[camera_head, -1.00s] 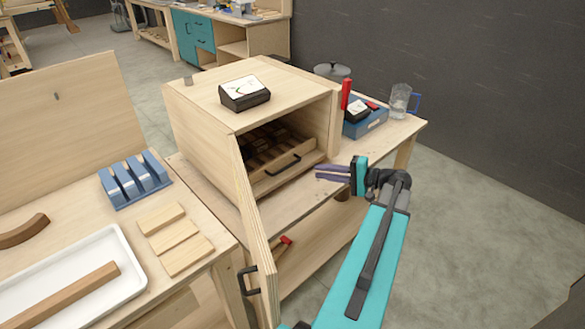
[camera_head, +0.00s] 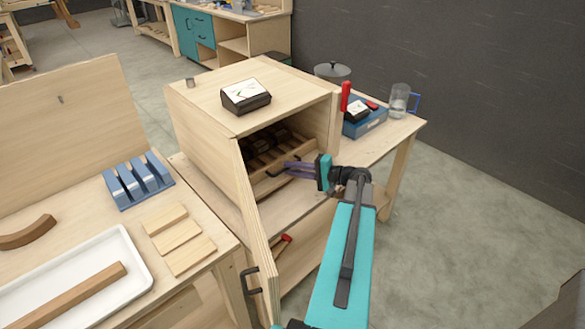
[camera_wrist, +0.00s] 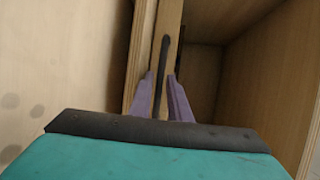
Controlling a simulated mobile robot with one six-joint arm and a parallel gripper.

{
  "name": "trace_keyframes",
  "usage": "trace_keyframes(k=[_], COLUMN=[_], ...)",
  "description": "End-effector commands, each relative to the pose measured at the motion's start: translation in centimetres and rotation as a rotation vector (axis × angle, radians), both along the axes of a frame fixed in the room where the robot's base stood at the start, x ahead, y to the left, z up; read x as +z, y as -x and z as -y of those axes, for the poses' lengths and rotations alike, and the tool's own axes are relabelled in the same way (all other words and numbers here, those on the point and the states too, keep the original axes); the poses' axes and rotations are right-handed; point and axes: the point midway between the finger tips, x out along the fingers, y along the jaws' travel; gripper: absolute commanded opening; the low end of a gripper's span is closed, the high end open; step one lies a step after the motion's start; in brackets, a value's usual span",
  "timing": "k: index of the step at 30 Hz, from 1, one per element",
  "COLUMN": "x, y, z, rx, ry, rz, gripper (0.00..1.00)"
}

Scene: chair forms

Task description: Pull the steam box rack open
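The steam box (camera_head: 195,120) is a pale wooden box on a bench, its door (camera_head: 256,235) swung open toward me. Inside is the wooden rack (camera_head: 311,156) with dark slats and a black bar handle (camera_head: 272,174) on its front. The rack front (camera_wrist: 173,22) and handle (camera_wrist: 162,65) also show in the wrist view. My gripper (camera_head: 287,168) is at the box mouth, at the handle. In the wrist view its purple fingers (camera_wrist: 160,88) stand open on either side of the handle, with a gap visible. It hides part of the rack in the head view.
A black-framed gauge (camera_head: 246,96) sits on the box top. A blue case (camera_head: 366,125) and a glass jug (camera_head: 399,104) stand to the right. The left bench holds a white tray (camera_head: 140,272), wood blocks (camera_head: 178,238) and a blue rack (camera_head: 127,203). The door edge stands left of my arm.

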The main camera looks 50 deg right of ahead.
Motion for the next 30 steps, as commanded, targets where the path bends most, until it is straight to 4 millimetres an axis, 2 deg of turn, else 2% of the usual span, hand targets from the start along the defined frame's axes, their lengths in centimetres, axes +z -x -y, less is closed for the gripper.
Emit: trace_keyframes(k=[10,13,14,30], x=[-0.08,-0.07,-0.07,-0.20], y=[-0.23,-0.21,-0.21,0.37], z=[-0.07,-0.05,-0.05,-0.81], rx=[-0.001,-0.001,-0.001,0.012], ry=[0.000,0.000,0.000,0.000], rz=[0.000,0.000,0.000,-0.001], gripper=[0.17,0.01,0.00,0.00])
